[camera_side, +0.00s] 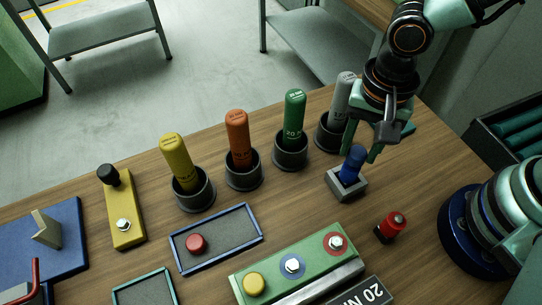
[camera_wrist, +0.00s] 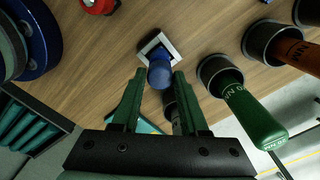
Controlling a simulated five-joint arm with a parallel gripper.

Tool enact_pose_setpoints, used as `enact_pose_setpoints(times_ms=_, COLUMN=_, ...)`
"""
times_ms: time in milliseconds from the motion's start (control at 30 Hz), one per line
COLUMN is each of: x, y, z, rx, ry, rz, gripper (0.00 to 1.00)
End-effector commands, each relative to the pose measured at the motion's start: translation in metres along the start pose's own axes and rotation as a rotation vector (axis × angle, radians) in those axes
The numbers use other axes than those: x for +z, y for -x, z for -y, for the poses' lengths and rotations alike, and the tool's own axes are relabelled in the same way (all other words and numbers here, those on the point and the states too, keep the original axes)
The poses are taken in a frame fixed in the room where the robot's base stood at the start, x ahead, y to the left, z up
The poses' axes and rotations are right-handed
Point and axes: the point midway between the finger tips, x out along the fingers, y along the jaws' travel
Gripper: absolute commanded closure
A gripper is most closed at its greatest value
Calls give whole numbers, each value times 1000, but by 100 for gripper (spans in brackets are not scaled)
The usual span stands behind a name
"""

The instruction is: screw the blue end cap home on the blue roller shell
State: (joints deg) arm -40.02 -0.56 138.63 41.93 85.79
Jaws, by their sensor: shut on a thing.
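The blue roller shell (camera_side: 348,179) stands upright in a small grey square holder (camera_side: 345,191) near the table's right back side. The blue end cap (camera_side: 356,156) is at the top of the shell, between my fingertips. My gripper (camera_side: 361,146) comes down from above and is shut on the cap. In the wrist view the rounded blue cap (camera_wrist: 160,74) sits between the tips of my gripper (camera_wrist: 159,76), with the holder (camera_wrist: 158,42) just beyond. The seam between cap and shell is hidden, so I cannot tell how closely they meet.
Cups with grey (camera_side: 342,95), green (camera_side: 294,115), orange (camera_side: 238,135) and yellow (camera_side: 178,155) handled tools line the back, close to my gripper.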

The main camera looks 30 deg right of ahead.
Motion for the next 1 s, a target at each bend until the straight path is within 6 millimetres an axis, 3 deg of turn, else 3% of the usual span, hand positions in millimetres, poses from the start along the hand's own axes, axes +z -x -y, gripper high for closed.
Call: enact_pose_setpoints(times_ms=1000, x=0, y=-13, z=0, rx=1, ry=0, rz=0, gripper=100)
